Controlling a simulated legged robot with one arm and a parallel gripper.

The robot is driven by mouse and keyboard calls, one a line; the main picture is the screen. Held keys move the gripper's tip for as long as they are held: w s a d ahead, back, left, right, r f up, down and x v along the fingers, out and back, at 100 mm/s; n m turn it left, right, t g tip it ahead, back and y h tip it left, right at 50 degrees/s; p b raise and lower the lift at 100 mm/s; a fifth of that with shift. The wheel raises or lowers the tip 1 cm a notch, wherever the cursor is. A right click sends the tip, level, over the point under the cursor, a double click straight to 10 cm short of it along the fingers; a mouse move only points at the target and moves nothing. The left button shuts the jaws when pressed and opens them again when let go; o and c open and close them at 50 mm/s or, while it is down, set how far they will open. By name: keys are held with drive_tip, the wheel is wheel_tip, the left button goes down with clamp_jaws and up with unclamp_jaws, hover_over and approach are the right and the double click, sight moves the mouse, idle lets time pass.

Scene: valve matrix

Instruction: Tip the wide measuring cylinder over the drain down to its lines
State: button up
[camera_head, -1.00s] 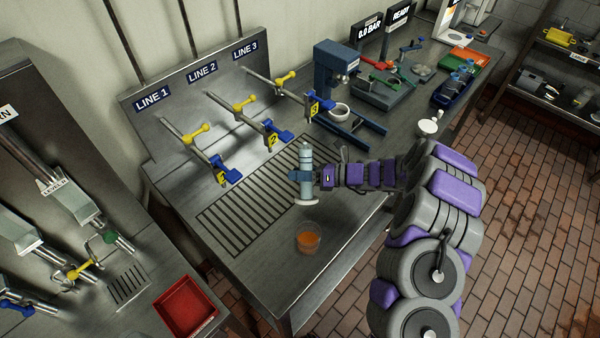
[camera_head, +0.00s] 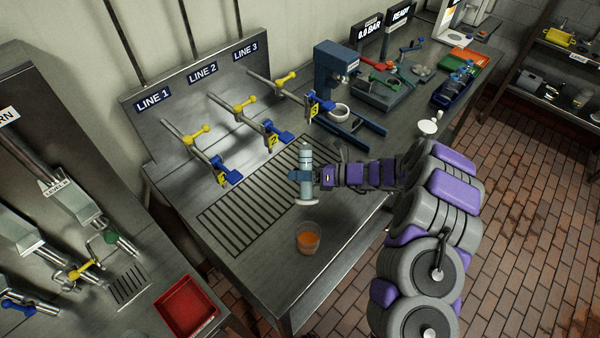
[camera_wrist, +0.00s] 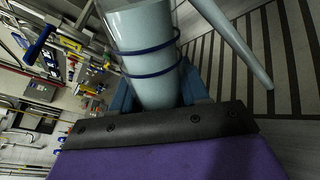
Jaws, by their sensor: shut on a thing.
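My gripper (camera_head: 302,176) is shut on the wide measuring cylinder (camera_head: 306,158) near the right edge of the slatted drain (camera_head: 240,212).
A clear cup of orange liquid (camera_head: 308,238) stands on the bench in front of the drain. Three yellow-handled line valves (camera_head: 243,104) reach out behind the drain. A blue press-like machine (camera_head: 336,70) stands at the back right. A red tray (camera_head: 187,305) lies lower left.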

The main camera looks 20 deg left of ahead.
drive_tip(key=shift+s+d+r+m+h+p, duration=0.2)
drive_tip(key=shift+r+m+p, duration=0.3)
drive_tip(key=shift+p, duration=0.6)
drive_tip(key=shift+s+d+r+m+h+p, duration=0.1)
drive_tip(key=shift+s+r+m+p, duration=0.3)
drive_tip(key=shift+p, duration=0.65)
idle(5.8)
